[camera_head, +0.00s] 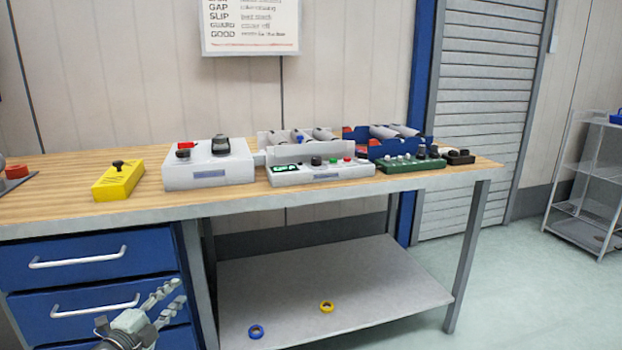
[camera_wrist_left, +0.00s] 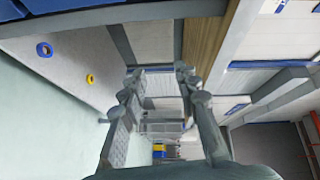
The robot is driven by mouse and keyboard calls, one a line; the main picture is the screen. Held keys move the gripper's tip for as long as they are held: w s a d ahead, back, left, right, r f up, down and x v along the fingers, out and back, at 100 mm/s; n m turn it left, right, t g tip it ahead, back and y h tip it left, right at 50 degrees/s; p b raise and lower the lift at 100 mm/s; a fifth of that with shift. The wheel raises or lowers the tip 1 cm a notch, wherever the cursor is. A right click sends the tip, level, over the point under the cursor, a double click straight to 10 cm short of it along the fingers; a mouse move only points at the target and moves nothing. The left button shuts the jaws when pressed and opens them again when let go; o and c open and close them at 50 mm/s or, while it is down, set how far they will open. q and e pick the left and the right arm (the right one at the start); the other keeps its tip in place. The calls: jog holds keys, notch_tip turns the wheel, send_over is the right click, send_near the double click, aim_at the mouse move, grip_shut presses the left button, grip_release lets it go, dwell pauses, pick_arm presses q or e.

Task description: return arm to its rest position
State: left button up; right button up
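My left gripper (camera_head: 177,293) is low at the bottom left of the head view, in front of the blue drawers (camera_head: 95,285) and below the tabletop. Its two fingers are apart with nothing between them. The left wrist view also shows the fingers (camera_wrist_left: 158,73) spread and empty. My right gripper is in neither view.
The wooden workbench (camera_head: 60,193) carries a yellow box (camera_head: 118,181), a white control box (camera_head: 208,165) and several small devices. A blue ring (camera_head: 256,331) and a yellow ring (camera_head: 327,307) lie on the lower shelf (camera_head: 330,272). Floor is clear at right, before a wire rack (camera_head: 590,180).

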pick_arm(q)
jog(key=s+f+n+g+y, duration=0.35)
jog(key=s+f+n, duration=0.25)
jog(key=s+f, duration=0.55)
jog(key=s+f+n+g+y, duration=0.2)
jog(key=s+f+n+g, duration=0.35)
jog(key=f, duration=0.95)
jog(key=s+d+f+n+g, duration=0.1)
jog(key=s+f, duration=0.3)
jog(key=s, duration=0.4)
jog(key=s+d+f+n+g, duration=0.2)
jog(key=s+f, duration=0.1)
jog(key=s, duration=0.6)
jog(key=s+d+f+n+g, duration=0.2)
jog(key=s+f, duration=0.2)
jog(key=s, duration=0.5)
jog(key=shift+s+f+g, duration=0.2)
jog(key=shift+f+g, duration=0.1)
jog(key=shift+f, duration=0.05)
